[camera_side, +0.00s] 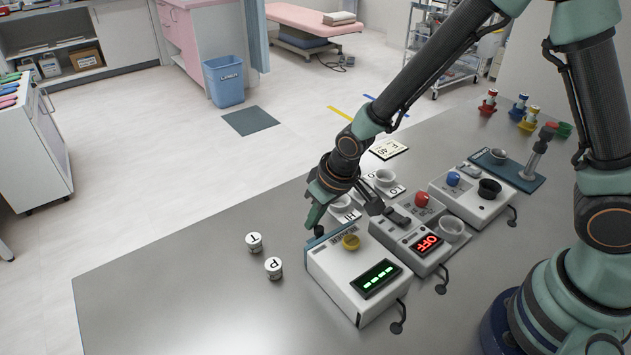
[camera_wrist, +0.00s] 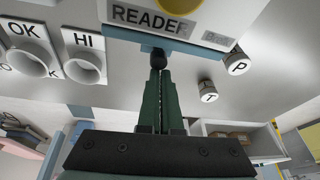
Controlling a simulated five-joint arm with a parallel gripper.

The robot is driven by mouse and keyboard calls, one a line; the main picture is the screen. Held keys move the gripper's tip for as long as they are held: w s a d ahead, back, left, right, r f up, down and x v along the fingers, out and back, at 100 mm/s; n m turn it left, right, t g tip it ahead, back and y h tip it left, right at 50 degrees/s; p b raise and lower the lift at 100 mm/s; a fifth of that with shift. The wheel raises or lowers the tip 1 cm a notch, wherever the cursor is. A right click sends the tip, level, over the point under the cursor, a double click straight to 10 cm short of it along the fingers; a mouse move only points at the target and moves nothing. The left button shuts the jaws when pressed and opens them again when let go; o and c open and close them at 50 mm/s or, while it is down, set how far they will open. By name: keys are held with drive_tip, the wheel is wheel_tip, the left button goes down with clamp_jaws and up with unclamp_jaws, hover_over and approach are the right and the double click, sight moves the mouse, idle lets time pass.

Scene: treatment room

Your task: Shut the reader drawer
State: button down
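The reader (camera_side: 335,284) is a white box with a green-lit display and a yellow button, near the table's front middle. Its blue drawer front (camera_wrist: 185,46) runs along the reader's edge in the wrist view, close against the white body; I cannot tell whether a small gap is there. A round black knob (camera_wrist: 158,59) sticks out from the drawer front; it also shows in the side view (camera_side: 319,231). My gripper (camera_wrist: 159,78) has its green fingers together, with nothing seen between them. Its tips are at the knob, touching or nearly touching it.
Two small white pots marked T (camera_side: 254,242) and P (camera_side: 273,268) stand left of the reader. A grey unit with a red OFF display (camera_side: 426,243) stands close on its right. Labelled white cups (camera_side: 384,178) stand behind. The table's left part is clear.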

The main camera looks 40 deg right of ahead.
drive_tip(key=shift+f, duration=0.15)
drive_tip(key=w, duration=0.3)
drive_tip(key=shift+w+a, duration=0.25)
drive_tip(key=shift+w+r, duration=0.2)
drive_tip(key=shift+r, duration=0.25)
drive_tip(key=a+v, duration=0.1)
drive_tip(key=v, duration=0.8)
drive_tip(key=s+d+r+m+t+h, duration=0.1)
drive_tip(key=s+d+r+m, duration=0.1)
drive_tip(key=s+d+r, duration=1)
drive_tip(key=d, duration=0.3)
drive_tip(key=shift+s+d+t, duration=0.15)
drive_tip(key=shift+s+t, duration=0.25)
